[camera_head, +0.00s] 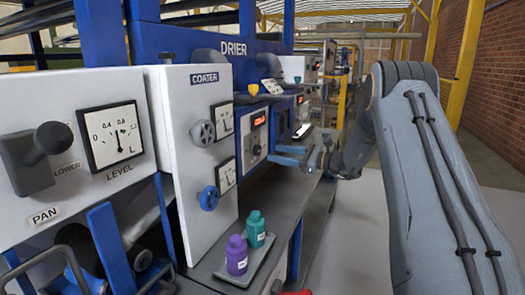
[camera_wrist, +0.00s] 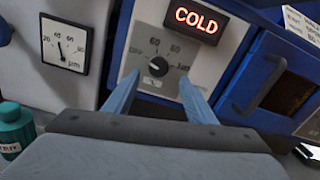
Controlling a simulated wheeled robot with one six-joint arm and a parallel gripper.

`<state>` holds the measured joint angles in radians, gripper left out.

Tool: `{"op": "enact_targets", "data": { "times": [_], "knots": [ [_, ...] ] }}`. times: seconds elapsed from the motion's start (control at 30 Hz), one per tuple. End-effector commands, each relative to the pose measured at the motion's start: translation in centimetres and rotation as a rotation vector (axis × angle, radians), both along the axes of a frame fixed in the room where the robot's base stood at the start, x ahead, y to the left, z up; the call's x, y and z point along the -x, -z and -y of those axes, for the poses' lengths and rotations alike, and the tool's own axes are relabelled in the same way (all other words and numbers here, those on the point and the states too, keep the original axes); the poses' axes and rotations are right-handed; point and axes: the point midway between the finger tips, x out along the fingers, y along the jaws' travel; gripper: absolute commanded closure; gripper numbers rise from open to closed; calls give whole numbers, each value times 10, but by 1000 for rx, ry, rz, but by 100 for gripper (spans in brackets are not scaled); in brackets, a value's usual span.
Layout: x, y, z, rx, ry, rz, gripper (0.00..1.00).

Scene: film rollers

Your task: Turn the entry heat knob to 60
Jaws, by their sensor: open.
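The dark heat knob (camera_wrist: 157,66) sits on a light grey panel, ringed by a printed scale on which 60 and 80 can be read. A lit red COLD display (camera_wrist: 197,20) is above it to the right. I cannot tell which number the knob points at. In the head view the knob (camera_head: 256,149) is small, below the red display (camera_head: 259,121). My gripper (camera_wrist: 159,77) is open, its two blue fingers on either side of the knob in the wrist view. Whether they touch it cannot be told. In the head view my gripper (camera_head: 308,158) is in front of the drier panels.
A blue-framed door with a handle (camera_wrist: 252,92) is right of the panel. A gauge (camera_wrist: 65,45) and a teal bottle (camera_wrist: 14,128) are at left.

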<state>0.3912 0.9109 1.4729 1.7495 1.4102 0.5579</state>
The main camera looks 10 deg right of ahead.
Motion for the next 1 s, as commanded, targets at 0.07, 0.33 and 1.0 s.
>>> {"op": "enact_targets", "data": {
  "times": [0.07,0.33,1.0],
  "knots": [
    [-6,-1,-12,2,-5,-1,49],
    [-29,-1,-44,3,-4,-1,49],
    [-39,0,-56,4,-2,-2,81]
  ]
}}
